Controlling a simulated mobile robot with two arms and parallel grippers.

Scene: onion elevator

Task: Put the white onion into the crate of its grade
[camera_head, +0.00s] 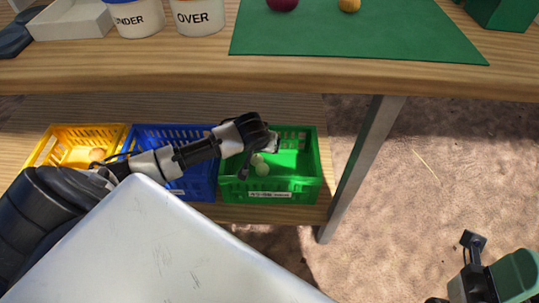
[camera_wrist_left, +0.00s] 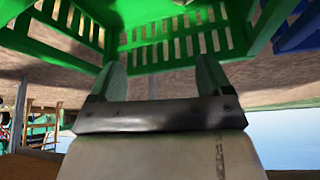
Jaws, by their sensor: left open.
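The green crate (camera_head: 285,190) stands on the lower shelf, at the right end of the row. Pale round shapes (camera_head: 262,169) show inside it, likely white onions, partly covered by my gripper. My left gripper (camera_head: 258,157) is over the green crate, its arm reaching across the blue crate (camera_head: 208,192). In the left wrist view the jaws (camera_wrist_left: 161,72) are apart with nothing between them, and the slatted green crate wall (camera_wrist_left: 175,45) shows beyond. My right gripper (camera_head: 473,240) is at the lower right, far from the crates; its jaws cannot be made out.
A yellow crate (camera_head: 112,133) with onions stands left of the blue one. On the tabletop are UNDER (camera_head: 137,20) and OVER (camera_head: 198,18) tubs, a white tray (camera_head: 70,22), and a green mat (camera_head: 350,40) with a red and a yellow onion. A metal table leg (camera_head: 362,160) stands right of the crates.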

